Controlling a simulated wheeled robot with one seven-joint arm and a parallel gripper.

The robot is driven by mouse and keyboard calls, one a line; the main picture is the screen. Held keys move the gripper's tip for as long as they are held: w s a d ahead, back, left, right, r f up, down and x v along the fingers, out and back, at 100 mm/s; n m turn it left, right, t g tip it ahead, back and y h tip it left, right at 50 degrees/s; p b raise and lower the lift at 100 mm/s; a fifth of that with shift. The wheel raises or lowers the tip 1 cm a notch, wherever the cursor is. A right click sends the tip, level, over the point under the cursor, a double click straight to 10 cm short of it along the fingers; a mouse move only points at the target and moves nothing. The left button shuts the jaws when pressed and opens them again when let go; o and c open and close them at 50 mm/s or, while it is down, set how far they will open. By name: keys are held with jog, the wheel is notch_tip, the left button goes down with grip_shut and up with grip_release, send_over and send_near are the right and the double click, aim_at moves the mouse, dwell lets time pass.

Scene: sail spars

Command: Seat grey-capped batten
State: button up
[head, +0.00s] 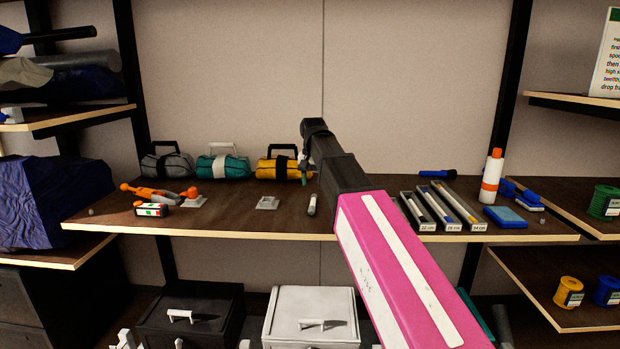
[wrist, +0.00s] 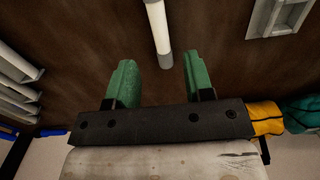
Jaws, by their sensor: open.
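A white batten with a grey end (head: 312,204) lies on the dark shelf board, right of the small grey bracket (head: 267,203). In the wrist view the batten (wrist: 157,22) runs from the top edge down to its grey end, which shows in the gap between the fingers. My gripper (wrist: 160,62) is open and empty, its green fingers either side of that end; contact is not visible. In the head view my gripper (head: 305,178) is above the board, partly hidden by my arm.
Grey, teal and yellow bags (head: 276,169) stand at the back. The board's front edge (head: 250,233) is clear.

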aim_at(313, 201)
notch_tip(313, 201, down, 7)
jog(key=shift+f, duration=0.2)
jog(key=shift+c, duration=0.3)
jog(key=shift+r, duration=0.15)
grip_shut()
